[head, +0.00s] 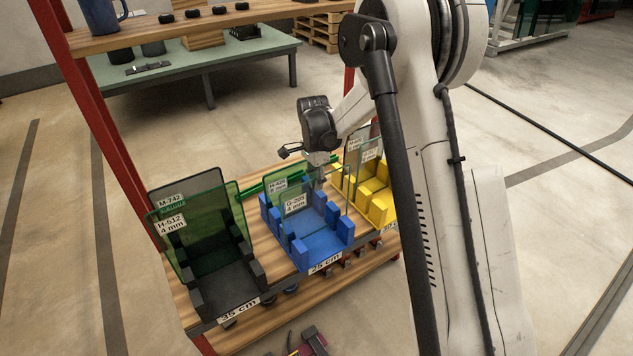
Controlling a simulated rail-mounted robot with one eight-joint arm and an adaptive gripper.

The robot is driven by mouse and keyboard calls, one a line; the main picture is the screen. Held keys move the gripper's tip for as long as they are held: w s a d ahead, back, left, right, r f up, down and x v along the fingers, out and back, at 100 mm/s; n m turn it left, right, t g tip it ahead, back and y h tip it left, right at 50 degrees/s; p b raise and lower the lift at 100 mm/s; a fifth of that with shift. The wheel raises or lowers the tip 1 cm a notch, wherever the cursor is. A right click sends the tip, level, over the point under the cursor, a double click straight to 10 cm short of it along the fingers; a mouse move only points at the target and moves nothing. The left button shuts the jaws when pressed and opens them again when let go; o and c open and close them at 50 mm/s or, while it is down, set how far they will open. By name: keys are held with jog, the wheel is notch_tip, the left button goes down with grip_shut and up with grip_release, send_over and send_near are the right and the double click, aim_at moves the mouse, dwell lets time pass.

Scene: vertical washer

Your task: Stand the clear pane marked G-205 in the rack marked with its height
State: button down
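The clear pane marked G-205, 4 mm (295,206) is upright at the blue rack (325,238), whose front label reads 25 cm. Its outline is faint, and I cannot tell whether its lower edge is seated in a slot. My gripper (319,178) points down at the pane's upper part, above the blue rack. Its fingertips are small and partly hidden, so I cannot tell whether they grip the pane. A greenish pane (277,186) with a partly legible label stands behind in the blue rack.
The black rack (225,283), marked 35 cm, holds panes marked M-742 and H-512 (171,222). The yellow rack (378,208) has labelled panes (357,146); its height label is partly hidden by my arm. A red post (95,120) and upper shelf (200,27) border the left.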

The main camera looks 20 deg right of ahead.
jog(key=shift+f+b, duration=1.85)
jog(key=shift+f, duration=0.9)
jog(key=shift+f+b, duration=0.5)
jog(key=shift+f, duration=0.1)
jog(key=c, duration=1.8)
grip_release()
jog(key=shift+c, duration=0.2)
notch_tip(320, 180, up, 12)
jog(key=shift+w+a, duration=0.15)
jog(key=shift+w, duration=0.2)
notch_tip(320, 180, up, 10)
jog(key=p, duration=0.5)
send_over(317, 196)
jog(key=w, duration=0.1)
jog(key=shift+a, duration=0.15)
